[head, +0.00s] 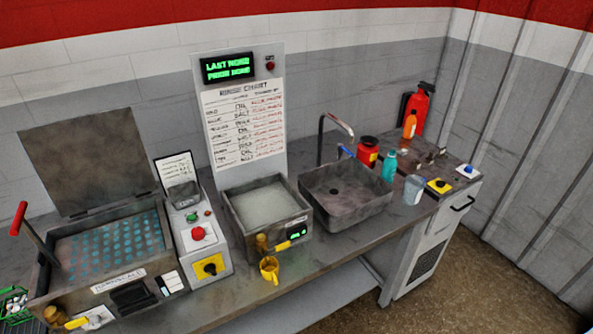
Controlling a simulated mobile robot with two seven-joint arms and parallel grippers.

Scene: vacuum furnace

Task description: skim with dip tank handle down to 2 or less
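The left tank (52,255) has its lid (88,160) raised at the back. Blue dotted liquid or a perforated tray (110,245) shows inside it. A handle with a red grip (18,225) rises, tilted, at the tank's left side. A smaller tank (237,232) in the middle holds a pale, greyish surface. A small green readout (297,231) sits on its front, too small to read. I cannot tell for sure which tank the task means. Neither of my grippers is in view.
A control box (212,255) with a red button and yellow switch stands between the tanks. A sink (345,195), several bottles (389,165) and a fire extinguisher (420,105) are to the right.

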